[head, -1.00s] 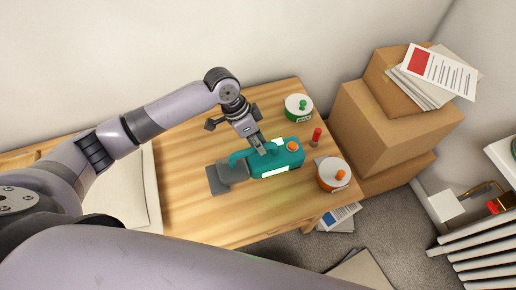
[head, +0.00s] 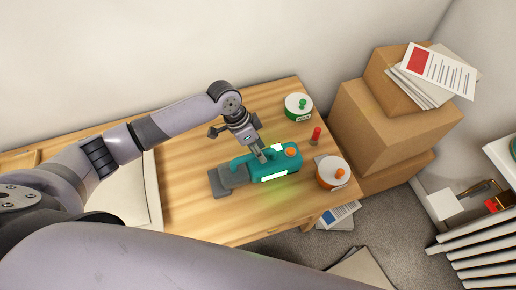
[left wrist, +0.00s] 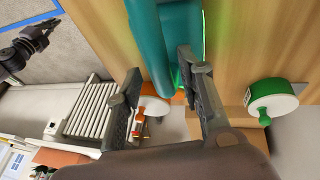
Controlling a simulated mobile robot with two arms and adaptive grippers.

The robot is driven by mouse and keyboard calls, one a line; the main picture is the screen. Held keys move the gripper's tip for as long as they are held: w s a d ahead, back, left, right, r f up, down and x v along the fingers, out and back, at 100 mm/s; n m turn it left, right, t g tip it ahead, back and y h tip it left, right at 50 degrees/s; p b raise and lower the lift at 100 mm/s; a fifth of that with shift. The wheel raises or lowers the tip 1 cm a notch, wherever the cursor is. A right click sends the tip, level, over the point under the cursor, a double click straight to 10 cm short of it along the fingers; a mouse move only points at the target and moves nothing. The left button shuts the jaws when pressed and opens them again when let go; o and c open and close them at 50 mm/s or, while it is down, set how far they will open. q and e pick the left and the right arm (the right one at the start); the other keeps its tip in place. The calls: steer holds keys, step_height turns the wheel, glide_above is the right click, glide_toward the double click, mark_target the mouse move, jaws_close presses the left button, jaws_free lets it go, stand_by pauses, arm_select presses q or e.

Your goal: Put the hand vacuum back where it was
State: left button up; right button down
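The hand vacuum (head: 287,163) is teal with a grey nozzle (head: 228,180) and an orange button. It lies on the wooden table (head: 195,135), nozzle to the left, and a green glow shows on the wood along it. My left gripper (head: 262,156) is over its handle. In the left wrist view the two fingers (left wrist: 160,66) stand apart on either side of the teal vacuum (left wrist: 168,35), with a gap beside the handle. A dark gripper, seemingly my right one (left wrist: 38,36), is small at the upper left of that view; its fingers are unclear.
A radiator (head: 485,245) is at the lower right. The table left of the vacuum is clear.

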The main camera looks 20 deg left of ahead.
arm_select(q)
steer(key=b+v, duration=0.1)
steer(key=v, duration=1.1)
steer(key=shift+b, duration=0.4)
steer(key=shift+r, duration=0.15)
stand_by(0.4)
steer(key=shift+c, duration=0.4)
stand_by(1.0)
